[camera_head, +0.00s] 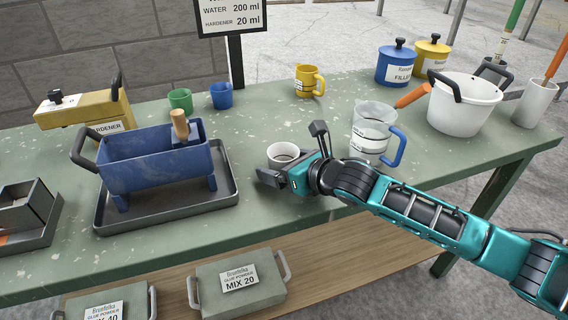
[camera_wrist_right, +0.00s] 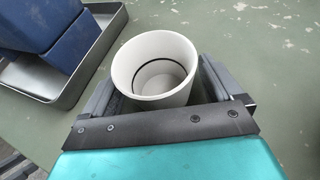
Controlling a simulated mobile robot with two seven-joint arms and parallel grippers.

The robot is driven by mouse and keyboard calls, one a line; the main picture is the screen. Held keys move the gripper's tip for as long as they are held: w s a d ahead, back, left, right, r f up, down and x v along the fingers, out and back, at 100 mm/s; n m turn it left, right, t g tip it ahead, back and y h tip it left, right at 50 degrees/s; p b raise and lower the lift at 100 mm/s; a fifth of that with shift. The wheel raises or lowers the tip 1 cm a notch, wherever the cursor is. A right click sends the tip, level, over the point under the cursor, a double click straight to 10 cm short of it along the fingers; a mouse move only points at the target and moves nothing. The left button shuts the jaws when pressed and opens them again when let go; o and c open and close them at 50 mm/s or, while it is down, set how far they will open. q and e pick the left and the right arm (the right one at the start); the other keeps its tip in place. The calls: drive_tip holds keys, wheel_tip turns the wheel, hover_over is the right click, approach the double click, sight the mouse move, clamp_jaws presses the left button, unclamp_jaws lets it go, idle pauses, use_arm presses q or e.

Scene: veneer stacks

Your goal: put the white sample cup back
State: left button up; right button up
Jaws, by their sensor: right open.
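The white sample cup (camera_head: 282,150) stands upright on the green table, near the middle of its front half. My right gripper (camera_head: 293,155) is at the cup with its jaws open, one finger on each side. In the right wrist view the cup (camera_wrist_right: 154,68) sits between the two fingers, its open mouth up and a dark ring line inside. Its lower part is hidden by the gripper, and I cannot tell whether either finger touches it. My left gripper is not in view.
A clear jug (camera_head: 372,130) with a blue handle stands just right of the gripper. A blue trough (camera_head: 155,165) on a dark tray (camera_head: 110,215) is to the left. Green (camera_head: 180,100) and blue (camera_head: 221,96) cups and a yellow mug (camera_head: 308,80) stand behind.

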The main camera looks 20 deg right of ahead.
drive_tip(key=shift+s+r, duration=0.1)
drive_tip(key=shift+r, duration=0.1)
drive_tip(key=p+v, duration=0.1)
drive_tip(key=v, duration=0.9)
drive_tip(key=shift+s+d, duration=0.1)
drive_tip(key=shift+s, duration=0.05)
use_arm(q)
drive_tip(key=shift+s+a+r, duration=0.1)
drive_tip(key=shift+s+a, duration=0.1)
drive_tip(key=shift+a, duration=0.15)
use_arm(e)
drive_tip(key=shift+s+d+r, duration=0.25)
drive_tip(key=shift+s+r, duration=0.1)
drive_tip(key=shift+s, duration=0.25)
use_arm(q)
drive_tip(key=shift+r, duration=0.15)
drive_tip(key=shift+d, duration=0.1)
